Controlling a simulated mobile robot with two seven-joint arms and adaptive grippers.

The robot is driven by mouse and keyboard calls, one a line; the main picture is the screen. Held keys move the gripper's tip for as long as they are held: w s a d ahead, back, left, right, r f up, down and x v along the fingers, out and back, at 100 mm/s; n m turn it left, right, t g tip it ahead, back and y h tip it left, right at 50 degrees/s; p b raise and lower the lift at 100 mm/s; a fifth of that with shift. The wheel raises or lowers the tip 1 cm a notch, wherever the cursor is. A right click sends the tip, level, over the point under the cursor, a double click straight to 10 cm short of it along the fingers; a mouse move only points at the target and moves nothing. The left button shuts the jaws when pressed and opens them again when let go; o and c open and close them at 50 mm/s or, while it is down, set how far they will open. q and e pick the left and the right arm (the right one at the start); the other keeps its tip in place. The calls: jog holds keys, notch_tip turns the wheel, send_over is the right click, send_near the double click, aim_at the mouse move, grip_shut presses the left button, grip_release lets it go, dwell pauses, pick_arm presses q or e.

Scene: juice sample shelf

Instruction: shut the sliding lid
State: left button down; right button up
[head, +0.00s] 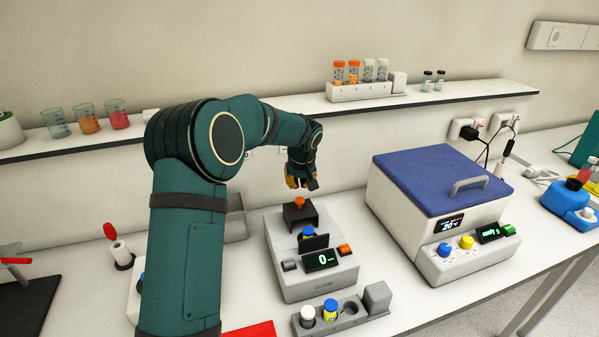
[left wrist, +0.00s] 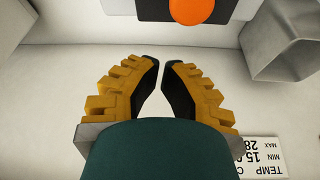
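The sliding lid (head: 301,217) is a dark hood-like piece with an orange knob (head: 299,203) on top. It sits toward the back of a light grey instrument (head: 313,284) whose display reads 0. In front of the lid, a blue-capped vial (head: 307,231) shows in the instrument, behind a small dark plate. My left gripper (head: 301,183) hangs just above and behind the knob, apart from it. In the left wrist view its yellow-backed fingers (left wrist: 162,63) stand slightly apart with nothing between them. The knob shows at the top edge there (left wrist: 192,8). My right gripper is not in view.
A blue-lidded box (head: 438,178) stands to the right of the instrument. A grey rack (head: 343,322) with capped vials is in front. Behind runs a wall shelf (head: 285,106) with beakers and tubes. A grey open holder (left wrist: 283,45) is beside the gripper in the wrist view.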

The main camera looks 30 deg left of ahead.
aim_at(308, 213)
pick_arm(q)
jog(key=shift+s+d+f, duration=0.15)
jog(key=shift+s+d, duration=0.75)
jog(key=shift+s, duration=0.15)
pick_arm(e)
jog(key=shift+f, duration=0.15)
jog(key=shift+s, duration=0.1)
pick_arm(q)
jog(key=shift+s+d+b, duration=0.15)
jog(key=shift+d+b, duration=0.1)
jog(key=shift+b, duration=0.05)
jog(key=s+d+b, duration=0.1)
jog(key=d, duration=0.1)
jog(key=s+d+b, duration=0.2)
jog(key=shift+s+d+f+b, duration=0.1)
jog(key=shift+s+d+b, duration=0.1)
jog(key=shift+s+b, duration=0.1)
jog(key=shift+s+d, duration=0.4)
jog(key=shift+s, duration=0.05)
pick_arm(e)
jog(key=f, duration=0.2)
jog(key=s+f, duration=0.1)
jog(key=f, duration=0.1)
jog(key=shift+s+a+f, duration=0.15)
